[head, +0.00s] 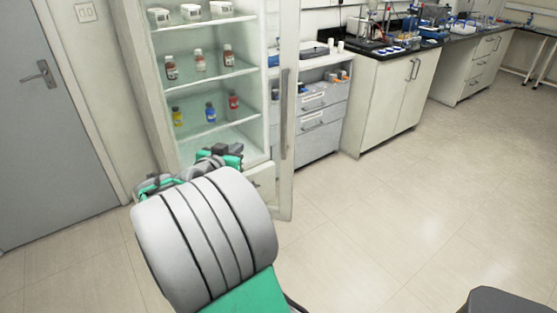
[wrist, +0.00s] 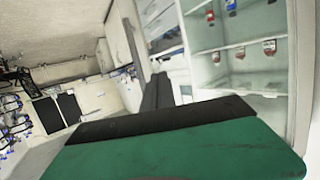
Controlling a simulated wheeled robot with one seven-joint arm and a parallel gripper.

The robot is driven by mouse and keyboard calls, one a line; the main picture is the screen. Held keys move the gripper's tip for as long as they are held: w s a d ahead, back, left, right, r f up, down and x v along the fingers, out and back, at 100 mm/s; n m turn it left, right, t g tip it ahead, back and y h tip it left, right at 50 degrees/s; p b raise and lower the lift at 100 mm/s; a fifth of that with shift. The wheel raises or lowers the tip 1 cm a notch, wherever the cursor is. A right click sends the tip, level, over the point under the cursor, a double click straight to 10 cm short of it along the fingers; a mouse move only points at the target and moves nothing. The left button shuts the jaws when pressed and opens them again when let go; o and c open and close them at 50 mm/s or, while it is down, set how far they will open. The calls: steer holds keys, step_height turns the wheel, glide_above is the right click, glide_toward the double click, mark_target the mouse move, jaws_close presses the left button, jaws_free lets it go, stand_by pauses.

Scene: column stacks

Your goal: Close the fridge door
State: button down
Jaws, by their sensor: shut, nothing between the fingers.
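The fridge (head: 158,95) stands open at the upper left of the head view, with bottles and small boxes on its shelves. Its door (head: 287,185) is swung out on the right side, with a clear panel and a long vertical handle (head: 285,112). In the wrist view the shelves of the fridge (wrist: 262,80) fill the right side. My gripper (wrist: 156,92) shows there as dark fingers, shut and empty, in front of the fridge's left side. Contact with the door cannot be told.
A grey room door (head: 45,130) is at the left. A drawer unit (head: 320,125) and white cabinets with a black worktop (head: 385,100) stand to the right of the fridge door. The pale floor (head: 400,210) in the middle and right is clear. A dark object (head: 505,302) edges in at bottom right.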

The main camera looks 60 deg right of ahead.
mark_target(283, 124)
steer(key=s+d+h, duration=0.1)
steer(key=d, duration=0.5)
steer(key=s+d+f+g+h, duration=0.1)
steer(key=d, duration=0.5)
steer(key=s+d+f+m+h, duration=0.1)
steer(key=d, duration=0.5)
steer(key=shift+s+d+f+g, duration=0.2)
steer(key=shift+s+d+g, duration=0.1)
steer(key=shift+s+d, duration=0.1)
steer(key=shift+w+d, duration=0.1)
steer(key=shift+d, duration=0.2)
